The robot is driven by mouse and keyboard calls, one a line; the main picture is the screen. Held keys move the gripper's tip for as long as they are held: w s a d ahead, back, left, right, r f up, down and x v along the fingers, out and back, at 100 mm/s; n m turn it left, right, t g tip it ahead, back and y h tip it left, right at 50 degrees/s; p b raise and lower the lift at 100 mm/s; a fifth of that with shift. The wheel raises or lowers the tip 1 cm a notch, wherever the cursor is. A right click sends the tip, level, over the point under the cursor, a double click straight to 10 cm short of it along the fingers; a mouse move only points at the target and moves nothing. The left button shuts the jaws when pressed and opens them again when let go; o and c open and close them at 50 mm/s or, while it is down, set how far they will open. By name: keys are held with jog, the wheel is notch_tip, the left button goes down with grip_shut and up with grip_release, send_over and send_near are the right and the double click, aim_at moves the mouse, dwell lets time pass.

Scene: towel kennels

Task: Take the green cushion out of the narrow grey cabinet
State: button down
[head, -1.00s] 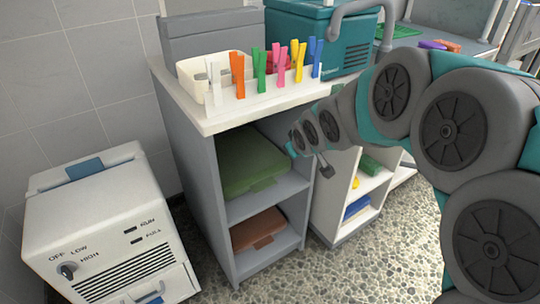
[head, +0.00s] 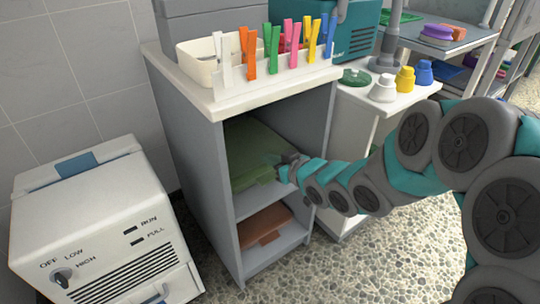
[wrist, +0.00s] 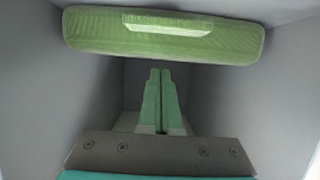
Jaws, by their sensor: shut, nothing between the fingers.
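The green cushion (head: 252,152) lies on the upper shelf of the narrow grey cabinet (head: 188,135). In the wrist view the cushion (wrist: 205,42) spans the top of the picture, with a pale green tab (wrist: 165,27) on its near side. My gripper (head: 288,165) is at the front opening of the cabinet, by the right end of the cushion's front edge in the head view. In the wrist view the green fingers of my gripper (wrist: 160,75) are pressed together with nothing between them. They appear apart from the cushion; the exact gap is unclear.
A brown cushion (head: 264,224) lies on the lower shelf. Cabinet walls stand close on both sides. Coloured clothespins (head: 272,48) and a white bin (head: 196,63) stand on the cabinet top. A white appliance (head: 100,215) is at left. A white shelf unit with coloured jars (head: 404,79) is at right.

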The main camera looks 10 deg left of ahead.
aim_at(243, 143)
jog(key=w+a, duration=0.4)
jog(key=a, duration=0.1)
jog(key=w+a+b, duration=0.1)
jog(key=w+a, duration=0.1)
jog(key=shift+w+a, duration=0.3)
jog(key=shift+a, duration=0.1)
jog(key=shift+d+f+b, duration=0.15)
jog(key=shift+f+b, duration=0.15)
jog(key=shift+f, duration=0.3)
jog(key=shift+s+f, duration=0.1)
jog(key=shift+f, duration=0.1)
jog(key=shift+f, duration=0.1)
